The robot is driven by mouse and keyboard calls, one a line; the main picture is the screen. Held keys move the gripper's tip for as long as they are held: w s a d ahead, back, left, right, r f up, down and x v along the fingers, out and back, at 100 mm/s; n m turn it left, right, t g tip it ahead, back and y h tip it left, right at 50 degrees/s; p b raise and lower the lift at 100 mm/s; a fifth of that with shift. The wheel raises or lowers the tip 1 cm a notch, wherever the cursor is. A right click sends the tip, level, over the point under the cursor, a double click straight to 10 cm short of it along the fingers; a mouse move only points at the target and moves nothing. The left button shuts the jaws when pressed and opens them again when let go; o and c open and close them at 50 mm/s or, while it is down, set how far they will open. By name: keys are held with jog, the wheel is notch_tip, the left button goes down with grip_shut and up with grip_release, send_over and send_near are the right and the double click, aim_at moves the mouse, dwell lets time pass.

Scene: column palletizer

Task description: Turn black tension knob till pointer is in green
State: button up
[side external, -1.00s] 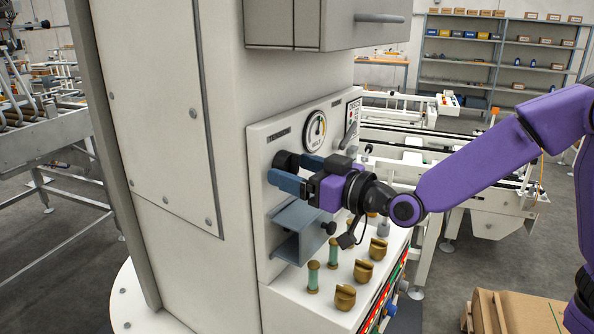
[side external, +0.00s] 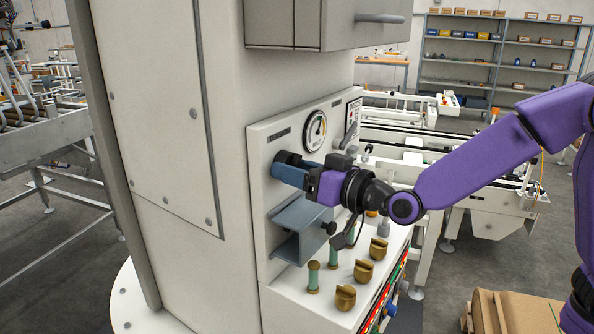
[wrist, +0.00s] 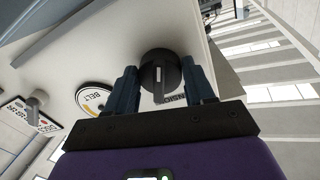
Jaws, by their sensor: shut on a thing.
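The black tension knob (wrist: 158,82) is round, with a white mark on its face. It sits on the light control panel, and a small part of it (side external: 283,157) shows behind my gripper in the side view. My gripper (wrist: 159,68) has its blue fingers on either side of the knob and is shut on it. In the side view my gripper (side external: 280,168) reaches in from the right. The round BELT gauge (side external: 315,132) is above and right of the knob; it also shows in the wrist view (wrist: 93,96). Its pointer is too small to read against the green.
A grey bracket (side external: 298,232) sticks out of the panel just below my gripper. Several brass knobs (side external: 363,270) and green posts (side external: 313,276) stand on the ledge below. A grey lever (side external: 351,131) is right of the gauge. A cabinet (side external: 320,24) overhangs the panel.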

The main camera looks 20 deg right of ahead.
dwell(0.3)
jog(key=o, duration=1)
jog(key=shift+o, duration=0.2)
jog(key=shift+s, duration=0.1)
jog(key=v, duration=1.7)
jog(key=shift+s+d, duration=0.1)
